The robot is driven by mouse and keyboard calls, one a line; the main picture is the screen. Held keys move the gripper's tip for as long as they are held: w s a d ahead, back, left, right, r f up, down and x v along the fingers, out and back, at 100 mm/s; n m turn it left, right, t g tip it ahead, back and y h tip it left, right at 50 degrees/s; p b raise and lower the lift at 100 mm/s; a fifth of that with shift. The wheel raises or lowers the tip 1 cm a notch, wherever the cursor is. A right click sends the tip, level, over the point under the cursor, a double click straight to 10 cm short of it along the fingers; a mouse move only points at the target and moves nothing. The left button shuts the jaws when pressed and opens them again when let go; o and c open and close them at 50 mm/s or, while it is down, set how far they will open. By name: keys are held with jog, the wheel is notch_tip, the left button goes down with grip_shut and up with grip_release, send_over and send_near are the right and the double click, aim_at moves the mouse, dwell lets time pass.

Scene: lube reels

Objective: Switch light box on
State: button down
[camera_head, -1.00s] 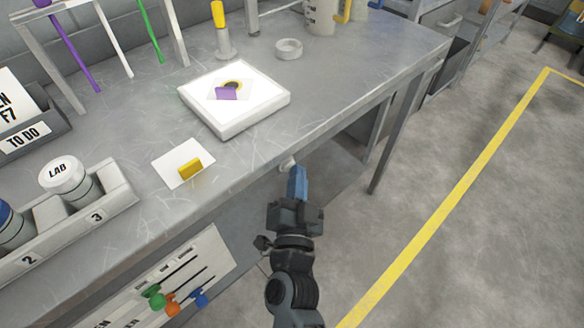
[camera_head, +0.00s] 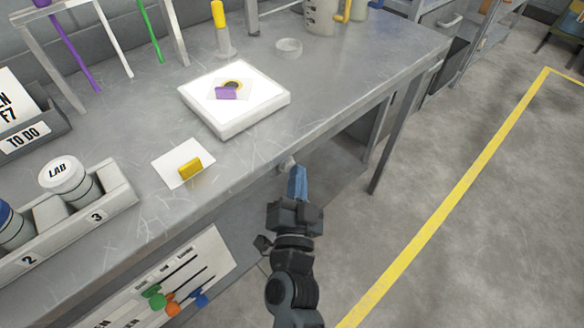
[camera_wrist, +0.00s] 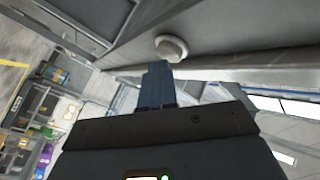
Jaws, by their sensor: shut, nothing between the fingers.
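The light box (camera_head: 262,106) is a flat white square box on the metal bench. Its top looks bright white, and a card with a purple tab and a dark round spot lies on it. A small pale round knob (camera_head: 287,162) sits under the bench's front edge; it also shows in the wrist view (camera_wrist: 172,47). My gripper (camera_head: 298,170) is shut and empty, its blue fingers pointing up at the knob from below. In the wrist view the fingertips (camera_wrist: 158,66) are just below the knob; whether they touch it I cannot tell.
The bench (camera_head: 345,75) has its front edge just above my gripper. A white card with a yellow tab (camera_head: 190,166) lies near that edge. A numbered rack (camera_head: 100,215) stands at left. A bench leg (camera_head: 394,135) is to the right, with open floor beyond.

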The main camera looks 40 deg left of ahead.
jog(key=shift+a, duration=0.15)
dwell(0.5)
jog(key=shift+s+a+r, duration=0.1)
jog(key=shift+a, duration=0.3)
jog(key=shift+s+r+p, duration=0.1)
jog(key=shift+s+p, duration=0.05)
jog(key=shift+p, duration=0.2)
jog(key=d+b, duration=0.1)
jog(key=d, duration=0.5)
jog(key=shift+d+f, duration=0.2)
jog(key=shift+d, duration=0.05)
dwell(0.4)
